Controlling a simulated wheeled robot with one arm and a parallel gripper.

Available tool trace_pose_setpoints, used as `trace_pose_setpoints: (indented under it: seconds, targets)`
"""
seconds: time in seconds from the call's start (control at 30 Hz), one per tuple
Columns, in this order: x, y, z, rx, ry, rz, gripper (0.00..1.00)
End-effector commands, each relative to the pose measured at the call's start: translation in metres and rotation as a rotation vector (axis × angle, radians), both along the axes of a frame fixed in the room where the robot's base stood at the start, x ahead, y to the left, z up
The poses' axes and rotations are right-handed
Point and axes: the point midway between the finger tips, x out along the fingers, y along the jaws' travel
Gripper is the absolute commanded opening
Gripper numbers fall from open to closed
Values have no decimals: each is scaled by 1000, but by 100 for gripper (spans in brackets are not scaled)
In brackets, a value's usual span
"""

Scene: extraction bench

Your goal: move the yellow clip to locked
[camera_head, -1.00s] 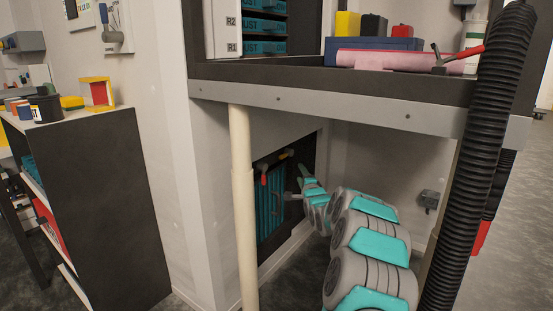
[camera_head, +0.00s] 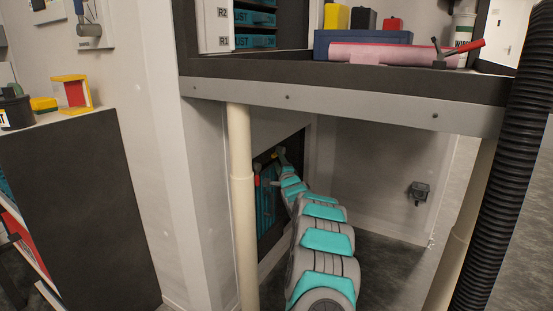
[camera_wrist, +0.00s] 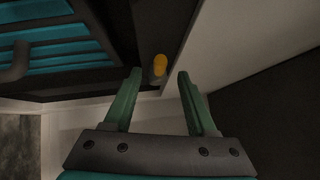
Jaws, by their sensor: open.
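The yellow clip (camera_wrist: 160,64) is a small rounded piece on the dark frame (camera_wrist: 122,40) of a teal slatted panel (camera_wrist: 55,45) in the wrist view. My gripper (camera_wrist: 157,76) is open, its two green fingers on either side of the clip's line. The clip shows just beyond the fingertips, between them; I cannot tell whether either finger touches it. In the head view, my arm reaches under the bench to the upper part of the panel (camera_head: 264,214), and my gripper (camera_head: 281,157) largely hides the clip's place there.
A red clip (camera_head: 257,180) shows on the panel's left edge. The bench (camera_head: 350,103) overhangs my arm, with a cream post (camera_head: 241,190) to the left and a black ribbed hose (camera_head: 508,180) to the right. A pale wall borders the frame.

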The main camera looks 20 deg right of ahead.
Motion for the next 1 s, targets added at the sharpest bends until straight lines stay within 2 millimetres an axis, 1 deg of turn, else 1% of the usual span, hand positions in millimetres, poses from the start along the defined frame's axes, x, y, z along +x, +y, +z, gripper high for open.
trace_pose_setpoints:
  seconds: [0.1, 0.3, 0.5, 0.77, 0.87, 1.0]
  targets:
    - [11, -1, -1, -2, 4, 0, 57]
    - [23, -3, 4, -3, -1, 1, 57]
    - [29, -3, 3, 0, 3, 0, 57]
    - [29, -3, 3, 0, 2, 0, 57]
    - [29, -3, 3, 0, 2, 0, 48]
    - [29, -3, 3, 0, 2, 0, 32]
